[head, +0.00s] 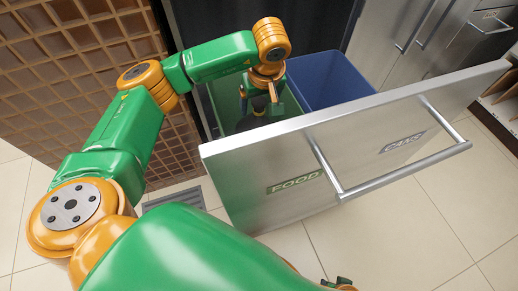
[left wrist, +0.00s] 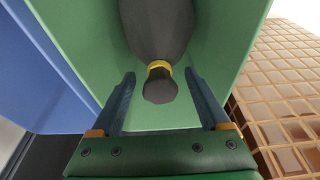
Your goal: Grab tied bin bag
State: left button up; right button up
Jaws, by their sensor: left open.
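The tied bin bag (left wrist: 157,28) is dark grey with a yellow tie around its neck. It is inside the green bin (left wrist: 222,62), its knotted end pointing up toward the camera. In the head view only a dark part of the bag (head: 248,123) shows in the green bin (head: 226,98). My left gripper (left wrist: 160,80) is open, its two fingers on either side of the bag's neck with a gap on both sides. In the head view the left gripper (head: 261,101) reaches down into the bin. A small dark piece, perhaps of my right gripper, shows at the bottom edge.
A blue bin (head: 327,79) stands beside the green one in the pulled-out drawer. The drawer's steel front (head: 290,170) has a long bar handle (head: 405,175) and a FOOD label. A brown lattice (head: 60,75) stands at the left. Tiled floor is free at the right.

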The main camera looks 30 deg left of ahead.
pick_arm(q)
grip_shut()
dwell(1.3)
